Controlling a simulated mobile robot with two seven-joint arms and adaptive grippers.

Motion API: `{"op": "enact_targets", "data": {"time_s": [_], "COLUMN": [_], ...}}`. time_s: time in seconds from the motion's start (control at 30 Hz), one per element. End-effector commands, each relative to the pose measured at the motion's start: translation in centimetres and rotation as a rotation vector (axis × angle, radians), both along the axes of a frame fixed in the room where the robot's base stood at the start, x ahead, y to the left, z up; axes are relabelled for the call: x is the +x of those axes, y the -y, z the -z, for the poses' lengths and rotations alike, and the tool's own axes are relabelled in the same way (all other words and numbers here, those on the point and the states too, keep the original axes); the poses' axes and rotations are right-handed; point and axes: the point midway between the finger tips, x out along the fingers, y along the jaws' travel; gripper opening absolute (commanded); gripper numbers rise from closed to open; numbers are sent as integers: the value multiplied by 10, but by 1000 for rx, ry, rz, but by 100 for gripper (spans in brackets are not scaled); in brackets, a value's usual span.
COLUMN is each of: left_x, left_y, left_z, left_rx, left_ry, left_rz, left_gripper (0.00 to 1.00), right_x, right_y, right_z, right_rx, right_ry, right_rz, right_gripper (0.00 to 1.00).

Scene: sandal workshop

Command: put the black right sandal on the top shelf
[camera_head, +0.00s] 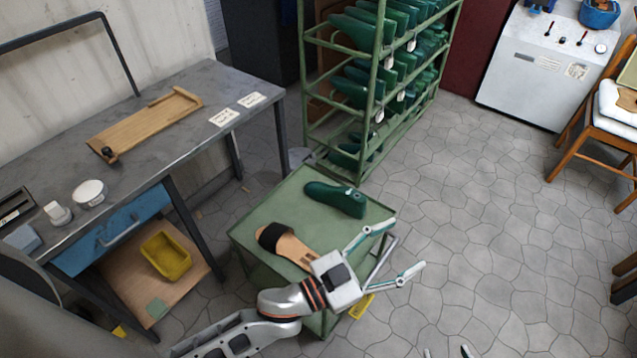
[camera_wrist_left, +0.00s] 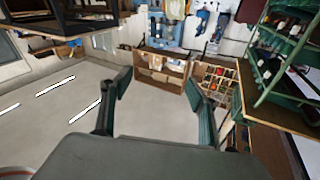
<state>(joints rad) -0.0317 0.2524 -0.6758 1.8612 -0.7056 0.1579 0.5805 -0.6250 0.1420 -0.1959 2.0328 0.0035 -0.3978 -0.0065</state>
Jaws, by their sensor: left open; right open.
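A sandal (camera_head: 275,238) with a black strap and tan sole lies on the green cart top (camera_head: 262,217). Part of it is hidden by my left gripper's arm, and I cannot tell if it is a right sandal. My left gripper (camera_head: 405,245) is open and empty, over the cart's right edge and pointing away from the sandal. Its two spread fingers also show in the left wrist view (camera_wrist_left: 158,82) with nothing between them. My right gripper (camera_head: 447,352) is open, with only its fingertips showing at the bottom edge. A green rack (camera_head: 376,75) with several shelves of green shoe lasts stands behind the cart.
A green shoe last (camera_head: 335,198) lies on the cart behind the sandal. A grey workbench (camera_head: 150,150) with a wooden board (camera_head: 145,123) stands left. A white cabinet (camera_head: 535,75) and chair (camera_head: 600,125) stand right. The stone floor (camera_head: 470,200) between is clear. The wrist view shows a distant wooden shelf (camera_wrist_left: 160,71).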

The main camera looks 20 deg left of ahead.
Motion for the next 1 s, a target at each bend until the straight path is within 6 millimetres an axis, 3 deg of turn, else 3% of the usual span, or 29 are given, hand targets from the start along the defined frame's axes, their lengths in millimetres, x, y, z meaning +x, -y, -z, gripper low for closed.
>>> {"op": "enact_targets", "data": {"time_s": [0.03, 0.17, 0.3, 0.4, 0.5, 0.6, 0.87, 1.0], "left_x": [1, -9, -50, -83, -107, -118, -120, -118], "left_y": [-28, -106, -180, -216, -238, -247, -249, -248], "left_z": [22, 84, 149, 181, 200, 207, 208, 201], "left_rx": [15, 108, 238, 317, 366, 391, 395, 389], "left_ry": [-69, -243, -436, -542, -610, -638, -643, -638], "left_rz": [-100, -320, -471, -524, -546, -553, -554, -554], "left_gripper": [60, 60, 60, 60, 60, 60, 60, 60], "right_x": [0, 0, 0, 0, 0, 0, 0, 4], "right_y": [0, 0, 0, 0, 0, 0, 0, 0], "right_z": [0, 0, 0, 0, 0, 0, 0, -11], "right_rx": [0, 0, 0, -1, 0, 0, 0, 3], "right_ry": [0, 0, 0, 0, 0, 1, 1, 12], "right_rz": [0, 0, 0, 1, 0, 0, 1, 2], "right_gripper": [50, 50, 50, 50, 50, 50, 50, 50]}}
